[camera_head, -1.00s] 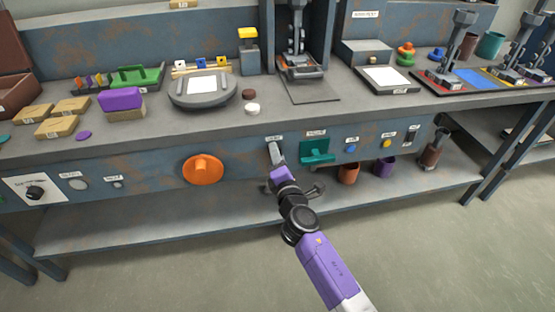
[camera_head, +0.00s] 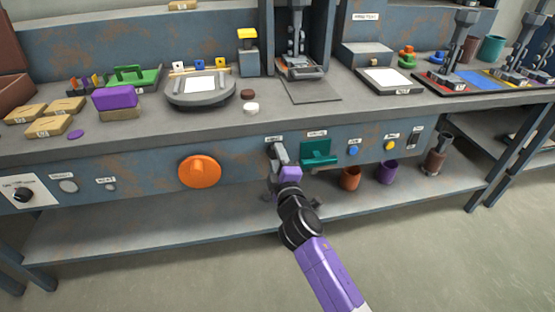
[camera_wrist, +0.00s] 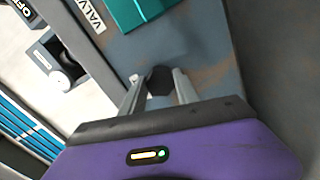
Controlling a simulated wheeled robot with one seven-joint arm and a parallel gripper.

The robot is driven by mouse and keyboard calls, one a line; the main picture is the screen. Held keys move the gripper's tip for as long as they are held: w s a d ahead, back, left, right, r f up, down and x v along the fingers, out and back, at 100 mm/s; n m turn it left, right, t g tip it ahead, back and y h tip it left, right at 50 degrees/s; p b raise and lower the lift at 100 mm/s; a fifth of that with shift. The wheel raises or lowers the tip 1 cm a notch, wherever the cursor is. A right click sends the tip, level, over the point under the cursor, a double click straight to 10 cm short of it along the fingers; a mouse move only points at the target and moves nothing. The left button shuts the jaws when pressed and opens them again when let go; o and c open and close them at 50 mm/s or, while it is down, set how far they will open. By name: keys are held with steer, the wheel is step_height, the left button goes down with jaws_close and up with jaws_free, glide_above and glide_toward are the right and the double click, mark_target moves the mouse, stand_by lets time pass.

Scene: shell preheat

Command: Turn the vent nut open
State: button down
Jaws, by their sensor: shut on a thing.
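The vent nut (camera_wrist: 160,80) is a dark six-sided piece on the bench's blue-grey front panel. In the wrist view it sits between the tips of my gripper's two grey fingers (camera_wrist: 158,84), which are shut on it. In the head view my gripper (camera_head: 278,154) is at the panel, just below a small white label (camera_head: 274,139) and left of the teal valve handle (camera_head: 317,151). The fingers and wrist mostly hide the nut there. How far the nut is turned cannot be told.
The teal valve handle is close on the right, with blue (camera_head: 352,151) and yellow (camera_head: 390,146) buttons beyond it. A large orange knob (camera_head: 199,172) is to the left. The bench top (camera_head: 200,125) overhangs the panel. A lower shelf (camera_head: 130,227) runs below.

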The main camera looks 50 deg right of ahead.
stand_by(0.5)
steer(key=c, duration=0.9)
jaws_free()
steer(key=v, duration=0.7)
steer(key=shift+s+a, duration=0.25)
steer(key=shift+s, duration=0.1)
